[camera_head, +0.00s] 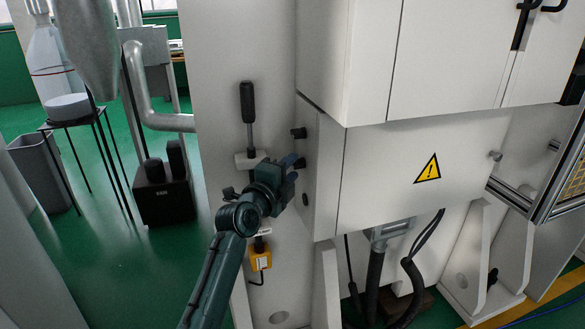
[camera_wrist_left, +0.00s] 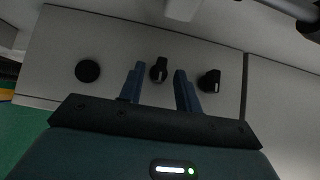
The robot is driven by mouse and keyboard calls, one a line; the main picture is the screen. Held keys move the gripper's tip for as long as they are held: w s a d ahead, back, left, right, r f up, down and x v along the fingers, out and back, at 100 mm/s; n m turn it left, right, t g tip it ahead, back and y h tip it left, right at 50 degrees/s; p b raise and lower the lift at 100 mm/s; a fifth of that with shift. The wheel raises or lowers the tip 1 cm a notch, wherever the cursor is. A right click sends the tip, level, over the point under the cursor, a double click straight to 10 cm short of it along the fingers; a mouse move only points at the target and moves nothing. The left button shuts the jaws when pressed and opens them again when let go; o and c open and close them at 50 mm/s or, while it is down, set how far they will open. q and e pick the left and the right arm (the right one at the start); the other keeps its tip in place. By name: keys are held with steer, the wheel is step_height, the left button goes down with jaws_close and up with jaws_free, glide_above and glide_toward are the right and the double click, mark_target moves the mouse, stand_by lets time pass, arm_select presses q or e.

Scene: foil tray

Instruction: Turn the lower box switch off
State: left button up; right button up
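The grey-white box (camera_head: 320,170) has a column of black fittings on its left side face. The upper switch (camera_head: 298,133) shows clear in the head view, and in the left wrist view at the right (camera_wrist_left: 209,81). The lower switch (camera_head: 300,163) is partly hidden by my gripper; in the left wrist view it is a black knob (camera_wrist_left: 158,71). My left gripper (camera_head: 290,163) is open, its blue fingers on either side of the lower switch. Whether they touch it cannot be told. My right gripper is not in view.
A round black fitting (camera_head: 305,199) sits below the switches. A black-handled lever (camera_head: 247,103) stands on the panel left of my gripper. A yellow box (camera_head: 260,258) hangs below my wrist. Cabinet doors (camera_head: 450,50) overhang the box. Green floor lies open at left.

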arm_select(q)
steer(key=shift+x, duration=0.8)
jaws_close()
